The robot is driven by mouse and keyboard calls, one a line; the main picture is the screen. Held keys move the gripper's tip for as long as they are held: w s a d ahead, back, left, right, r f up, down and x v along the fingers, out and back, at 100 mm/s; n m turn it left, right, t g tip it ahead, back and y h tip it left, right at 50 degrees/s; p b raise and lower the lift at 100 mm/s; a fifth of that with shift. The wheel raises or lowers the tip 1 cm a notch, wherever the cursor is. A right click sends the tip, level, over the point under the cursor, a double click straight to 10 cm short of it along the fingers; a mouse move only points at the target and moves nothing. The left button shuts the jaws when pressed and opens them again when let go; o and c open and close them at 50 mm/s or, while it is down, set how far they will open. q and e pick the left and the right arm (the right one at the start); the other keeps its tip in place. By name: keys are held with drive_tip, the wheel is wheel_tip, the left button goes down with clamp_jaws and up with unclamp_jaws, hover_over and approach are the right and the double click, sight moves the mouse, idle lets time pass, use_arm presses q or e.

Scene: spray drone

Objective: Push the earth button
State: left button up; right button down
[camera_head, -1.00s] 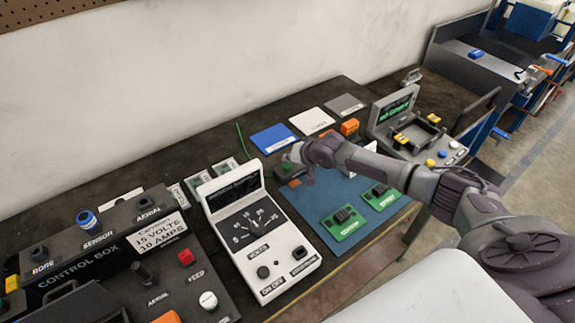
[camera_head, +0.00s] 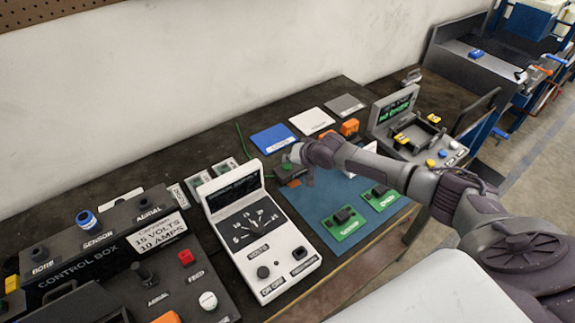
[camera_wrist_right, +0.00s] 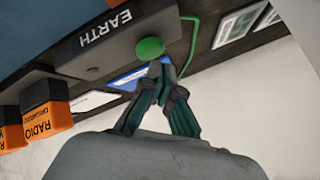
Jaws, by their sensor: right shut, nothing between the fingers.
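The earth button is a green dome (camera_wrist_right: 150,47) on the end of a dark grey box labelled EARTH (camera_wrist_right: 120,38) in the right wrist view. My right gripper (camera_wrist_right: 160,66) is shut and empty, with its fingertips right at the button's edge. I cannot tell whether they touch it. In the head view my right gripper (camera_head: 297,155) is over the dark box (camera_head: 285,170) at the back left of the blue mat (camera_head: 355,195), and it hides most of the button there. My left gripper is not in view.
A white voltmeter box (camera_head: 262,250) stands left of my right gripper. Two green boards (camera_head: 343,223) lie on the mat. Orange radio blocks (camera_wrist_right: 45,105) are beside the earth box. A control box (camera_head: 95,260) fills the left of the bench, and a wall is behind.

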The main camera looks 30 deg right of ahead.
sight(289, 167)
drive_tip(key=shift+f, duration=0.55)
idle(0.4)
drive_tip(key=shift+r+p, duration=0.65)
wheel_tip(289, 167, up, 6)
drive_tip(key=p, duration=0.5)
drive_tip(key=shift+p, duration=0.4)
